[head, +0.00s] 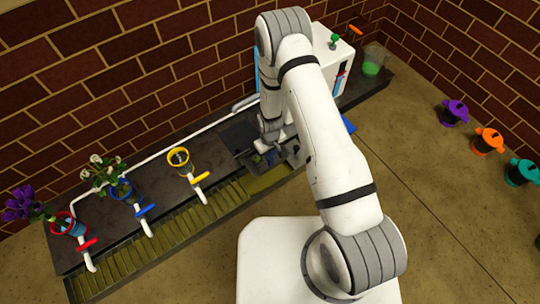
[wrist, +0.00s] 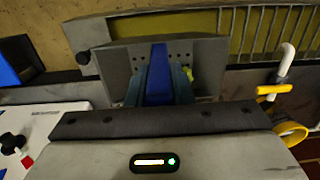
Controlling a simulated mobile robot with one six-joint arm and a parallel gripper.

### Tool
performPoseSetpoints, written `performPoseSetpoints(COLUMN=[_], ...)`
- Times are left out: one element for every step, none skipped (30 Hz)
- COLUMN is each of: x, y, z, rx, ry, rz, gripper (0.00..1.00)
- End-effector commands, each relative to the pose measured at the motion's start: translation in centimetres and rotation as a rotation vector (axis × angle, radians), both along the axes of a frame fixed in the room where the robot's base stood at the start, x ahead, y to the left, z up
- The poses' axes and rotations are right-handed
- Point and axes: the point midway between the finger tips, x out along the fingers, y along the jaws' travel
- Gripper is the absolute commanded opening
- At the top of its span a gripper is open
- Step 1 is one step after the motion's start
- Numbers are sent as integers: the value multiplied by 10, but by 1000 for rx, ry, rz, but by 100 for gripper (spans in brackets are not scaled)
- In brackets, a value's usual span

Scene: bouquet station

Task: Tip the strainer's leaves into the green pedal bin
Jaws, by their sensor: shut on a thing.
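In the wrist view, the strainer (wrist: 205,52) is a grey metal box with small holes in its back wall. My gripper (wrist: 160,88) is shut on its blue handle (wrist: 158,62). A small yellow-green bit (wrist: 188,73), perhaps a leaf, shows inside; most of the inside is hidden. In the head view, my gripper (head: 268,150) is low at the dark basin of the counter, and my arm hides much of the strainer. Bins with purple (head: 455,108), orange (head: 489,139) and teal (head: 523,170) lids stand on the floor at right. A dark green edge (head: 538,241) shows at the frame's right border.
The counter (head: 215,215) runs along the brick wall, with a slatted trough in front. Red, blue and yellow taps (head: 201,181) stand left of my gripper, with flowers (head: 102,172) at far left. A white machine (head: 335,62) stands behind my arm.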

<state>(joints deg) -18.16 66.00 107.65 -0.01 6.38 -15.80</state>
Motion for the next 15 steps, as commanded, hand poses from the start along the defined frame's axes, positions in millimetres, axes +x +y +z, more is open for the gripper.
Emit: performPoseSetpoints(x=[1, 1, 1, 1, 1, 1, 1, 0, 0, 0, 0, 0, 0, 0, 0], y=[0, 0, 0, 0, 0, 0, 0, 0, 0, 0, 0, 0, 0, 0, 0], z=[7, 8, 11, 12, 14, 16, 18, 20, 22, 24, 26, 28, 30, 32, 34], rx=[1, 1, 1, 1, 1, 1, 1, 1, 1, 1, 1, 1, 1, 1, 1], ry=[-1, -1, -1, -1, -1, -1, -1, -1, -1, -1, -1, -1, -1, -1, -1], rz=[0, 0, 0, 0, 0, 0, 0, 0, 0, 0, 0, 0, 0, 0, 0], gripper=[0, 0, 0, 0, 0, 0, 0, 0, 0, 0, 0, 0, 0, 0, 0])
